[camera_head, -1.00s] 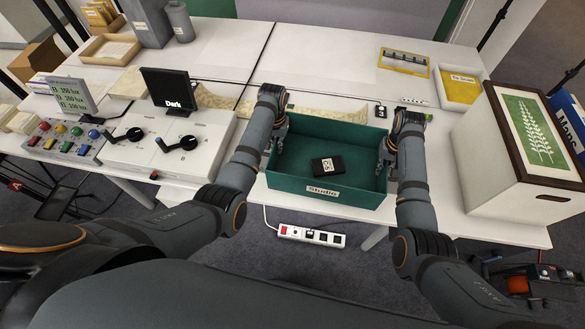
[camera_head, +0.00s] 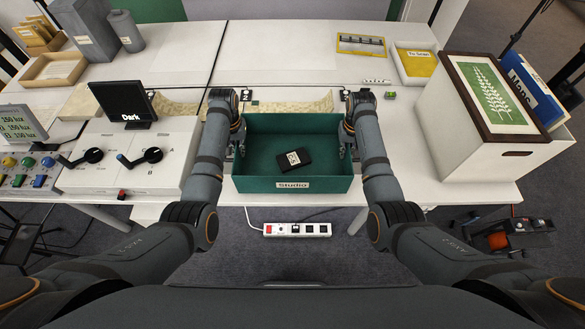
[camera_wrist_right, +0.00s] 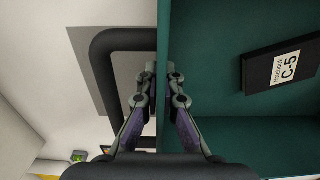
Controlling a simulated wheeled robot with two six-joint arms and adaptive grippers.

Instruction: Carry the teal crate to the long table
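The teal crate (camera_head: 330,184), open at the top and labelled "Studio", is level at the near edge of the white table, between my two grippers. A black notebook box (camera_head: 293,160), labelled C-5 in the right wrist view (camera_wrist_right: 285,68), lies inside it. My right gripper (camera_head: 347,150) is at the crate's right wall. In the right wrist view its fingers (camera_wrist_right: 160,88) are closed on that wall, one on each side. My left gripper (camera_head: 240,148) is at the left wall in a mirrored pose and looks closed on it; its fingertips are small here. Whether the crate touches the table is unclear.
A white box (camera_head: 490,160) with a framed leaf print stands to the right. A control panel (camera_head: 135,160) and a dark display (camera_head: 123,104) stand to the left. A cream strip (camera_head: 290,107) lies behind the crate. A power strip (camera_head: 297,229) is on the floor.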

